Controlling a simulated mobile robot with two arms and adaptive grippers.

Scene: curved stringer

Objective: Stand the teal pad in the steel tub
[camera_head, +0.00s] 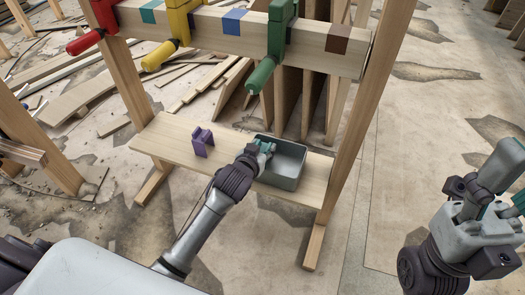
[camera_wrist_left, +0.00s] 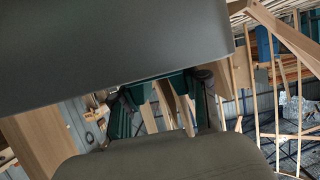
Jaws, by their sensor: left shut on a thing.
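The steel tub (camera_head: 277,181) is an open grey box on the right part of the low wooden shelf. My left gripper (camera_head: 262,150) is at the tub's left rim, shut on a small teal thing (camera_head: 267,146), which looks like the teal pad. The gripper hides most of the pad, so I cannot tell whether it touches the tub floor. In the left wrist view a large grey surface (camera_wrist_left: 110,50) fills the top, and dark teal parts (camera_wrist_left: 185,84) show below it.
A purple bracket (camera_head: 202,142) stands on the shelf (camera_head: 165,138) left of my gripper. Above, a wooden beam (camera_head: 310,45) carries red, yellow and green clamps (camera_head: 278,40). Wooden posts (camera_head: 355,120) frame the shelf. Planks lean behind it; bare floor lies to the right.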

